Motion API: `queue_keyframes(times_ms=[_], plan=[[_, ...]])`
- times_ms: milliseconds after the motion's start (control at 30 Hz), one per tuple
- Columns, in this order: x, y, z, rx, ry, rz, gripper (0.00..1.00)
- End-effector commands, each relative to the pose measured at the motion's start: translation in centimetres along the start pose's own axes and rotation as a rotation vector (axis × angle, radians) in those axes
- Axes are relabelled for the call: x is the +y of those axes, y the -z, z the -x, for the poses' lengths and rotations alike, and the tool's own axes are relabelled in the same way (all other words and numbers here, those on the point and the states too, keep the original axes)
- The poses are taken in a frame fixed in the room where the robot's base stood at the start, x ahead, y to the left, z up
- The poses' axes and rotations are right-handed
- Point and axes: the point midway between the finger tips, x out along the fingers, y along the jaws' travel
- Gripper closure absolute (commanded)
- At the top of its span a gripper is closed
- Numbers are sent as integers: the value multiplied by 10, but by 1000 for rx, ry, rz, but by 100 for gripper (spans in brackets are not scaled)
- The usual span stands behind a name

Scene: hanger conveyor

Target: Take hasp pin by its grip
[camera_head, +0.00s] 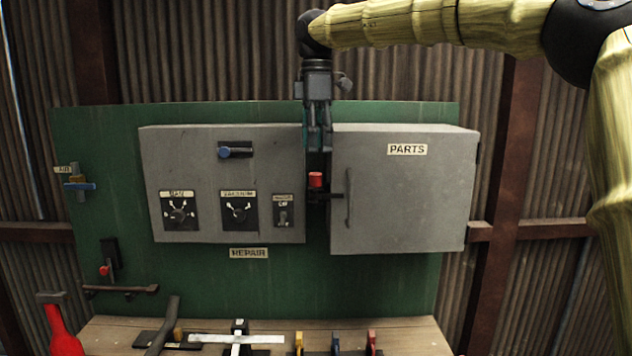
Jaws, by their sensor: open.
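The hasp pin's red grip (316,179) shows in the gap between the grey control box and the grey PARTS cabinet (400,205). A dark hasp bar (332,196) sits just below the grip and reaches to the cabinet door. My gripper (319,143) points down above the red grip, with its fingers apart and empty. The fingertips look a little higher than the grip and apart from it. Their depth relative to it I cannot tell. The pin's shaft is not clearly visible.
The grey control box (200,215) with dials and a blue-handled lever (236,152) stands close on the left. The cabinet's handle (348,198) is right of the pin. Below, a wooden bench (410,338) carries several tools. A red extinguisher-like object (64,335) is at lower left.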

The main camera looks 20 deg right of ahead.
Motion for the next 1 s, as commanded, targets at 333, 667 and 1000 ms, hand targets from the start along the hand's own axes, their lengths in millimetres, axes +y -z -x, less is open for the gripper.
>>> queue_keyframes(times_ms=[333, 667, 1000], plan=[[2, -1, -22, 0, 3, 0, 49], [3, 0, -57, 0, 1, 0, 49], [3, 0, -59, 0, 0, 0, 63]])
